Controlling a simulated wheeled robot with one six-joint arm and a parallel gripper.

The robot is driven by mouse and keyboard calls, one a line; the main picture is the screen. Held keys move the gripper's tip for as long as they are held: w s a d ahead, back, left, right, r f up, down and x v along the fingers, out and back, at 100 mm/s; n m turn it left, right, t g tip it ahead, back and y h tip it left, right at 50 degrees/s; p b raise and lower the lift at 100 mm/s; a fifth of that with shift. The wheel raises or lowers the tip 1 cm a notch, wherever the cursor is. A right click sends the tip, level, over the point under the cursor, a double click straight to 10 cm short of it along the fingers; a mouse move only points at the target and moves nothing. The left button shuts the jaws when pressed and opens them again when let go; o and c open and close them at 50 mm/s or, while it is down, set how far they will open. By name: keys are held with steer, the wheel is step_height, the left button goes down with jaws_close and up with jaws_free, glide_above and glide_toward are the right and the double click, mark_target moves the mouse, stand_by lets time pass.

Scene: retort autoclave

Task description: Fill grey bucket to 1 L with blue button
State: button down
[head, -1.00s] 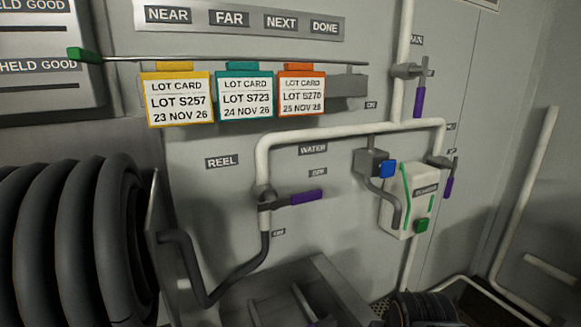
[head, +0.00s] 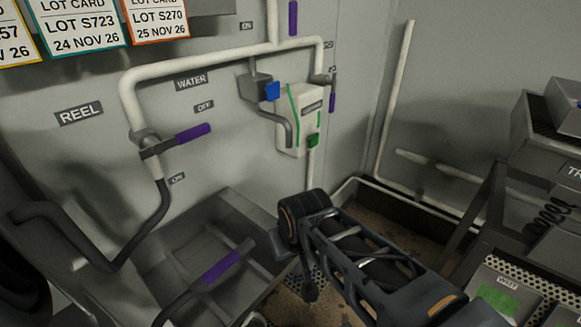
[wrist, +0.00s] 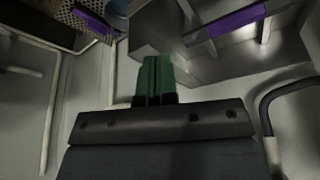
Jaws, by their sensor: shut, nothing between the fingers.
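The blue button (head: 272,91) sits on a small grey block on the wall in the head view, joined to the water pipe. A white box (head: 298,112) with green stripes and a green button (head: 313,141) is beside it. A bent grey spout runs from the block down in front of the box. No grey bucket can be made out for certain. My gripper (wrist: 155,78) shows green fingers in the wrist view, closed together with nothing between them. In the head view my arm reaches in from the lower right, below the white box, and the fingertips cannot be made out.
A grey sink (head: 205,245) stands below the water pipe (head: 190,58), with a purple-handled tool (head: 222,266) across it. A purple valve lever (head: 192,133) sticks out near the reel hose. A bench with a perforated edge (head: 540,285) stands at right.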

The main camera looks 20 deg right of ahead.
mark_target(274, 92)
steer(key=w+d+r+m+t+y+b, duration=0.2)
steer(key=w+d+r+m+t+y, duration=0.15)
steer(key=w+d+m, duration=1)
steer(key=w+d+r+m+t+y, duration=0.2)
steer(key=r+m+t, duration=0.2)
steer(key=r+m, duration=0.4)
steer(key=w+d+r+m+t+y, duration=0.2)
steer(key=r+m+t, duration=0.3)
steer(key=r+m, duration=0.4)
step_height(274, 92, up, 2)
steer(key=shift+w, duration=0.45)
steer(key=shift+m, duration=0.25)
steer(key=p+x, duration=0.3)
steer(key=x, duration=1.1)
steer(key=shift+f+p, duration=0.15)
steer(key=shift+p, duration=0.15)
